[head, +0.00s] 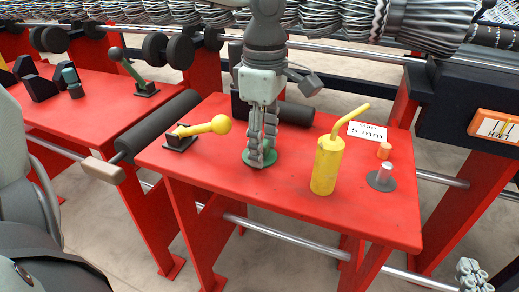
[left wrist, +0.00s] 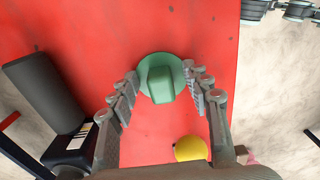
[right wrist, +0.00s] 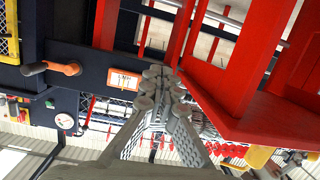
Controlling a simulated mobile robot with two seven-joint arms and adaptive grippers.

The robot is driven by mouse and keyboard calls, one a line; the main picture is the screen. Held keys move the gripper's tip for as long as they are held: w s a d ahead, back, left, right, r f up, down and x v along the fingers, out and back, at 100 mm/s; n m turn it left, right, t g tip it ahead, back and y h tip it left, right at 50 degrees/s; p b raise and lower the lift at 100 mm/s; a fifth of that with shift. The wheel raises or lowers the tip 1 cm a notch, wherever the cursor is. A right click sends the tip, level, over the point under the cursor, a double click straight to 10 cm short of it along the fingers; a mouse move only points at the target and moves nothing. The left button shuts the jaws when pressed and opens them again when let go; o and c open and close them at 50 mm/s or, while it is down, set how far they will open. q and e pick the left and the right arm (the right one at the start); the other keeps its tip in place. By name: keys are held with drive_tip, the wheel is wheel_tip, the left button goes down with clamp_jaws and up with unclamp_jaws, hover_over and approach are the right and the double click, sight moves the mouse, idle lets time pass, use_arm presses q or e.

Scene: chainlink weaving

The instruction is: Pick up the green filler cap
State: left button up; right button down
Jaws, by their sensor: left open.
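The green filler cap (left wrist: 161,82) lies on the red table, a round flange with a raised block grip. In the head view its green rim (head: 247,160) shows under my left gripper (head: 261,158), which points straight down at it and hides most of it. In the left wrist view the open fingers (left wrist: 161,85) stand on either side of the cap, with gaps between them and its block. My right gripper (head: 468,268) is low at the bottom right of the head view, off the table. In the right wrist view its fingertips (right wrist: 161,80) are together, with nothing seen between them.
On the red table (head: 205,165) stand a yellow-knobbed lever (head: 208,127) to the left, a yellow oil can (head: 327,165) to the right, a white card (head: 367,132) and a grey-based peg (head: 381,179). A dark roller (head: 158,125) lies along the left edge.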

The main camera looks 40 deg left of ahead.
use_arm(q)
drive_tip(key=c, duration=1)
